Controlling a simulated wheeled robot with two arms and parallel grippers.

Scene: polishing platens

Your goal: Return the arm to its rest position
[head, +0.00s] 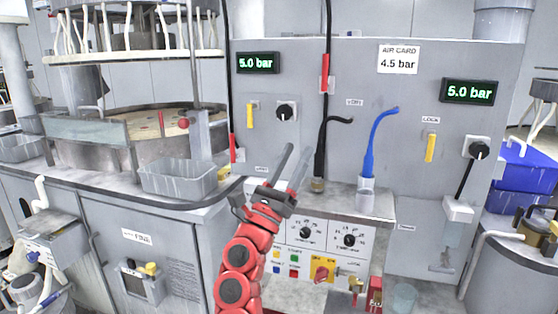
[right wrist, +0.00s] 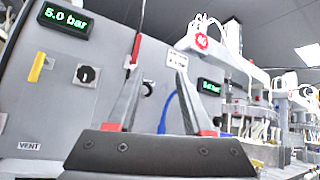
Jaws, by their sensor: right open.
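My right arm is red and comes up from the bottom middle of the head view. Its gripper (head: 293,168) is open and empty, in front of the grey panel (head: 290,60) and above the control box (head: 330,235). In the right wrist view the two fingers (right wrist: 160,85) stand apart with nothing held between them, facing the panel. My left gripper is not in view.
A blue hose (head: 376,140) and a black hose (head: 322,150) stand on the ledge right of the gripper. A grey tray (head: 178,182) sits on the counter to the left. A round polishing machine (head: 130,140) stands behind it. Blue bins (head: 525,170) are at the right.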

